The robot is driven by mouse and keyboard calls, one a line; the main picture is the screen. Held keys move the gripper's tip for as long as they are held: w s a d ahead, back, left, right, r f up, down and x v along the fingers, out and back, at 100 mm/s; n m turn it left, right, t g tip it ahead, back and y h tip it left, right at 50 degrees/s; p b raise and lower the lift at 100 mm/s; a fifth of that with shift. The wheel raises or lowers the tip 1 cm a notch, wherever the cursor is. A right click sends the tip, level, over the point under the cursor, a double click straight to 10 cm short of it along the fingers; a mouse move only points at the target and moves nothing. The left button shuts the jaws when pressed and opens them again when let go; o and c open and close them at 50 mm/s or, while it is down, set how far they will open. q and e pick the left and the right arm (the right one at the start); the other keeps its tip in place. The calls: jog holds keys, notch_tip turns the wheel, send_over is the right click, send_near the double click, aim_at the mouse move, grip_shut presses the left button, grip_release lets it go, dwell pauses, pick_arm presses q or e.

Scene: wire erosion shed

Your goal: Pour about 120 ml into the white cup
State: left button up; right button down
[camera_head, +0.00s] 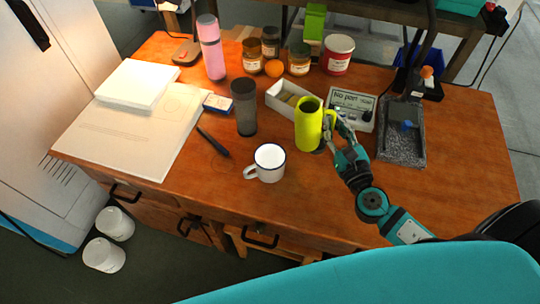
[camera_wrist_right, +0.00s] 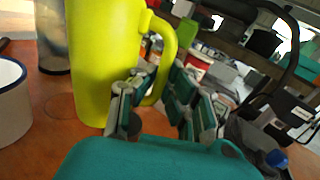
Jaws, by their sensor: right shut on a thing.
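A white cup (camera_head: 268,160) with a dark rim and a handle on its left stands upright on the orange-brown table. Part of it shows at the left edge of the wrist view (camera_wrist_right: 12,105). A yellow-green jug (camera_head: 308,127) stands upright behind and to the right of the cup, apart from it. The jug fills the left middle of the wrist view (camera_wrist_right: 100,60). My right gripper (camera_head: 338,132) is shut on the jug's handle, on the jug's right side. The jug's contents cannot be made out. My left gripper is not in view.
A dark tumbler (camera_head: 244,108) stands behind the cup, and a dark pen (camera_head: 213,141) lies to its left. A grey stone tray (camera_head: 401,152) lies right. The table in front of the jug is clear.

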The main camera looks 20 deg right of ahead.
aim_at(318, 121)
jog(key=a+r+n+t+y+b, duration=0.1)
jog(key=n, duration=0.3)
jog(key=a+r+n+t+y, duration=0.1)
jog(key=n, duration=0.3)
jog(key=s+a+r+n+t+y+b, duration=0.1)
jog(key=n, duration=0.3)
jog(key=shift+a+r+b, duration=0.2)
jog(key=shift+r+b, duration=0.1)
jog(key=shift+b, duration=0.05)
jog(key=shift+a+n+y, duration=0.2)
jog(key=shift+n+y, duration=0.3)
jog(key=shift+n, duration=0.7)
jog(key=shift+a+n+y, duration=0.15)
jog(key=shift+n+y, duration=0.25)
jog(key=shift+n, duration=0.1)
jog(key=shift+s+a+r, duration=0.1)
jog(key=shift+a, duration=0.05)
jog(key=shift+s+a+r+n+t+y, duration=0.15)
jog(key=shift+a+r+n+t+y, duration=0.25)
jog(key=shift+n, duration=0.5)
